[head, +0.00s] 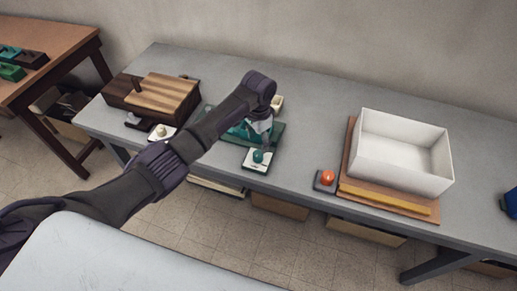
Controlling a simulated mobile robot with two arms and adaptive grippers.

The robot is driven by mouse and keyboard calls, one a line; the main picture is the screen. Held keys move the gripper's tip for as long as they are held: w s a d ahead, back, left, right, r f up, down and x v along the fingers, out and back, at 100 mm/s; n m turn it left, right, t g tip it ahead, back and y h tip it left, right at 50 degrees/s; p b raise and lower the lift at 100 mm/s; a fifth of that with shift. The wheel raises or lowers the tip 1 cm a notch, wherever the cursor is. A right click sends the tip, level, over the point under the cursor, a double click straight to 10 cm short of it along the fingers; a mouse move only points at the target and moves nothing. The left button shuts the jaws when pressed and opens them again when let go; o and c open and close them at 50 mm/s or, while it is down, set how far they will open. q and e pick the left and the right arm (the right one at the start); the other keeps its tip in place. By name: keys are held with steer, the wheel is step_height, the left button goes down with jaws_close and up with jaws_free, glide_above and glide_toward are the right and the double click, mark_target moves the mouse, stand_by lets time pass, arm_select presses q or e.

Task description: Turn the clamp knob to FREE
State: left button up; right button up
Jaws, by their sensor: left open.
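A teal knob (258,156) sits on a small white plate (250,166) at the front edge of the grey bench. A cream knob (161,130) sits on another white plate further left. I cannot read any marks on either plate, so I cannot tell which is the clamp knob or how it is set. My left gripper (266,147) is open and points down, just above and behind the teal knob. I cannot tell if it touches it. A teal base (279,139) lies behind, partly hidden by my arm. My right gripper is not in view.
A wooden box (168,92) stands at the bench's left. An orange button (327,177) sits on a dark base to the right. A white open bin (405,168) stands on a brown board, with a yellow bar (385,198) in front. The bench's back right is clear.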

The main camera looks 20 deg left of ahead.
mark_target(258, 153)
arm_select(q)
steer(key=shift+r, duration=2.3)
